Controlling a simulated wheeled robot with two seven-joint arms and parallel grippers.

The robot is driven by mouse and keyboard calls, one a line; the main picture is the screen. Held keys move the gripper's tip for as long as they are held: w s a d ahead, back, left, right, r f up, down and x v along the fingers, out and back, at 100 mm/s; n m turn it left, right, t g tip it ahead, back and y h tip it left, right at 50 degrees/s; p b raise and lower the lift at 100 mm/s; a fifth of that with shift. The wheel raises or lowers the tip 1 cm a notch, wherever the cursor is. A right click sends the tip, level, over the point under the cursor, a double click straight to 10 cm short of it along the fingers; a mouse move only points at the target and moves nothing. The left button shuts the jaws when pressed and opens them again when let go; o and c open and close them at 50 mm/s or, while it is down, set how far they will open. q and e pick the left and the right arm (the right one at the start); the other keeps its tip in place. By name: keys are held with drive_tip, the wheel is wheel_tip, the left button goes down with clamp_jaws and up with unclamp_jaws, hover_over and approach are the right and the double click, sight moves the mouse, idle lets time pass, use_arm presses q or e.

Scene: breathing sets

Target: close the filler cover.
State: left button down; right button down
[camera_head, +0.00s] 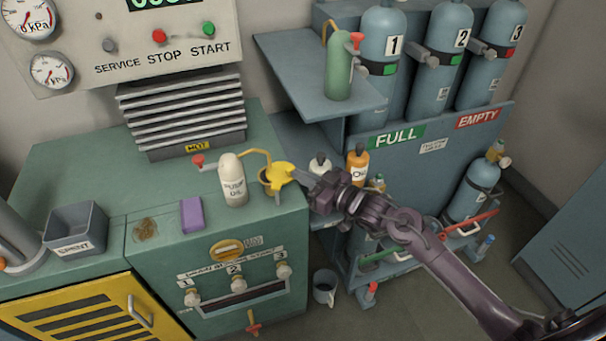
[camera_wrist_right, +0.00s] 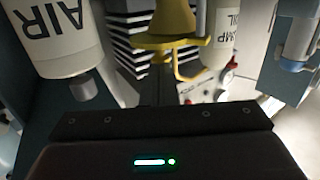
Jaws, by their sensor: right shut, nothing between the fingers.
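A yellow filler piece (camera_head: 279,176) with a flared, plate-like part stands at the right end of the green bench top, beside a ring-shaped opening. I cannot tell clearly which part is its cover or how far it is open. In the right wrist view the yellow piece (camera_wrist_right: 165,35) shows as a flared body with a flat rim and a bent arm, beyond my gripper. My right gripper (camera_head: 299,176) is shut and empty, just right of the yellow piece; I cannot tell whether it touches it. My left gripper is not in view.
A white pump oil bottle (camera_head: 232,181) with a yellow tube stands left of the filler. A white bottle (camera_head: 319,166) and an orange oil bottle (camera_head: 357,164) stand close behind my right gripper. A purple block (camera_head: 191,214) and grey bin (camera_head: 75,228) are further left.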

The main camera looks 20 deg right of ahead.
sight(281, 169)
drive_tip(key=shift+w, duration=0.15)
drive_tip(key=shift+w+f+n+y+b, duration=0.1)
drive_tip(key=shift+w+n+y+b, duration=0.15)
drive_tip(key=shift+y+b, duration=0.2)
drive_tip(key=n+g+y+b, duration=0.1)
drive_tip(key=w+n+g+y+b, duration=0.1)
drive_tip(key=b, duration=0.1)
drive_tip(key=shift+w+f+g, duration=0.1)
drive_tip(key=shift+f+g, duration=0.05)
drive_tip(key=shift+g, duration=0.15)
drive_tip(key=shift+w+n+y, duration=0.15)
drive_tip(key=shift+n+y, duration=0.1)
drive_tip(key=shift+w+a+r+g, duration=0.1)
drive_tip(key=shift+w+r+g, duration=0.15)
drive_tip(key=shift+w+g, duration=0.05)
